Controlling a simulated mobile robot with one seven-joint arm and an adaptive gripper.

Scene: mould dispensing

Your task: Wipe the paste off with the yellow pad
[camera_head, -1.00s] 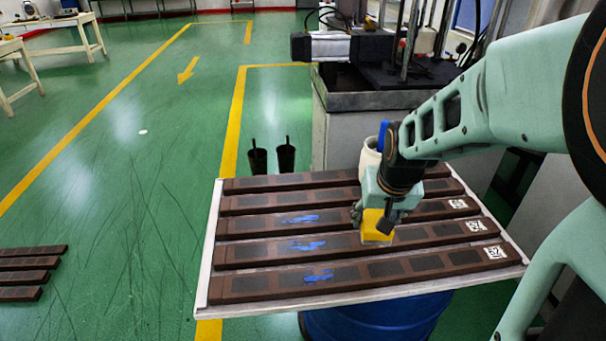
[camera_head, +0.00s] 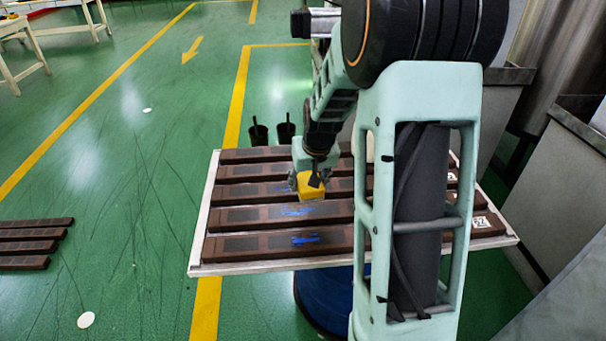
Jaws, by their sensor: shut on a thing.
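My gripper (camera_head: 308,180) is shut on the yellow pad (camera_head: 311,187), which hangs below the fingers over the brown mould bars. Blue paste (camera_head: 305,238) lies on the front bar (camera_head: 270,243), and more blue paste (camera_head: 300,211) shows on the bar behind it, just below the pad. I cannot tell whether the pad touches a bar. My arm hides the right part of the bars.
The bars lie on a pale tray (camera_head: 207,215) above a blue drum (camera_head: 325,295). Two black cups (camera_head: 286,133) stand behind the tray. More brown bars (camera_head: 30,245) lie on the floor at left. Green floor is clear between.

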